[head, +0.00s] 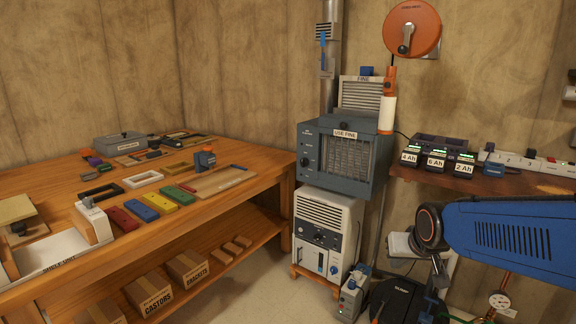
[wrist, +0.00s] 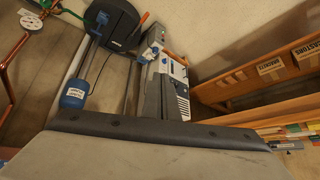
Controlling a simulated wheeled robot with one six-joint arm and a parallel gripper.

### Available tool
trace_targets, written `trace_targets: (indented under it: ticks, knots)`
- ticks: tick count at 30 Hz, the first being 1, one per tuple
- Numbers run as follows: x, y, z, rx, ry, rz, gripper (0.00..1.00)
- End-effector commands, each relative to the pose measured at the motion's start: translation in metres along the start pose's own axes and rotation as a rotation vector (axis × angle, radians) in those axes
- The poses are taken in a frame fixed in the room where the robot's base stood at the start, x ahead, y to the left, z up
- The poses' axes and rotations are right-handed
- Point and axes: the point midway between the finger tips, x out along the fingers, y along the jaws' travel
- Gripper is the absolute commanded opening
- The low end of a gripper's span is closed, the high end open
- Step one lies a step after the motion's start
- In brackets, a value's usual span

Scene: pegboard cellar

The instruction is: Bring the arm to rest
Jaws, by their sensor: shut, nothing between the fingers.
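The fingers of my gripper cannot be made out in either view. The wrist view looks past a pale grey surface with a dark edge, probably part of my own body, toward the floor equipment. No held object shows in either view.
A wooden workbench (head: 262,183) with coloured blocks and trays stands at left. A grey-blue heater-like unit (head: 312,155) sits above a white unit (head: 325,215). A shelf (head: 480,182) with chargers runs along the right wall. A blue bottle (wrist: 75,94) shows in the wrist view.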

Motion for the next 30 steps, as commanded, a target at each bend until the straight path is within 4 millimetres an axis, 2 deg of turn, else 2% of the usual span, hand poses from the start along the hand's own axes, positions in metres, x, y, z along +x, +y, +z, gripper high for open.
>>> trace_targets:
  ticks: [3,9,18,24,30]
  knots:
    - [-0.029,0.004,0.028,-0.014,-0.028,0.003,0.00]
    - [-0.071,0.010,0.079,-0.042,-0.086,0.008,0.00]
    - [-0.116,0.017,0.150,-0.080,-0.164,0.008,0.00]
    - [-0.127,0.019,0.171,-0.090,-0.188,0.008,0.00]
    - [-0.127,0.019,0.172,-0.091,-0.191,0.007,0.00]
